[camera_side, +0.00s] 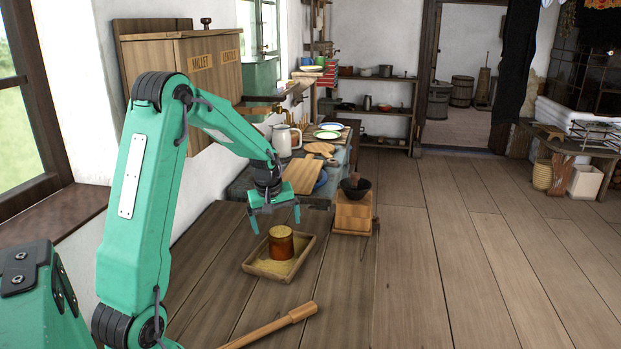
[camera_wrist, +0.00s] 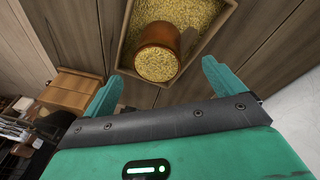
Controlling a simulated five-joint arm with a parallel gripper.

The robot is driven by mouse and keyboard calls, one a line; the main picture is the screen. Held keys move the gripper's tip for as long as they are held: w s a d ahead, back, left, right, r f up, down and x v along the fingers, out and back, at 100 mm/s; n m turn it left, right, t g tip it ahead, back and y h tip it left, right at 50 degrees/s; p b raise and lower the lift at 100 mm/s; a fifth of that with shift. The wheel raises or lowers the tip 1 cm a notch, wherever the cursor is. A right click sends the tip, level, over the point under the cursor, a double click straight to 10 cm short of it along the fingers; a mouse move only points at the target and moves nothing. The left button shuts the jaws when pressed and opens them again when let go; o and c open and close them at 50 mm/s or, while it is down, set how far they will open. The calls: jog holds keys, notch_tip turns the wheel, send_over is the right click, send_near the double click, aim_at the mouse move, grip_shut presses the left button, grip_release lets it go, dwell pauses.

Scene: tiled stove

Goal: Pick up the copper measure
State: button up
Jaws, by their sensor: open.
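The copper measure (camera_side: 281,242) is a reddish-brown cylinder standing upright in a shallow wooden tray (camera_side: 251,268) with yellow grain. In the wrist view the measure (camera_wrist: 147,38) shows from above, filled with the same grain, and the tray (camera_wrist: 124,48) lies around it. My gripper (camera_side: 275,218) is above the tray, over the measure and slightly toward its left, pointing down. In the wrist view the jaws of my gripper (camera_wrist: 159,83) are spread wide with nothing between them, and the measure lies just beyond the fingertips.
A wooden box mill (camera_side: 352,214) with a dark bowl on top stands right behind the tray. A wooden-handled tool (camera_side: 280,322) lies at the front of the table. A cutting board (camera_side: 301,175) and dishes sit on the counter behind. The tabletop right of the tray is clear.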

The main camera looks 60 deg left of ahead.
aim_at(280, 239)
jog(key=shift+x, duration=1.3)
jog(key=shift+x, duration=2.55)
jog(key=shift+d, duration=0.1)
jog(key=c, duration=1.4)
jog(key=shift+r, duration=0.15)
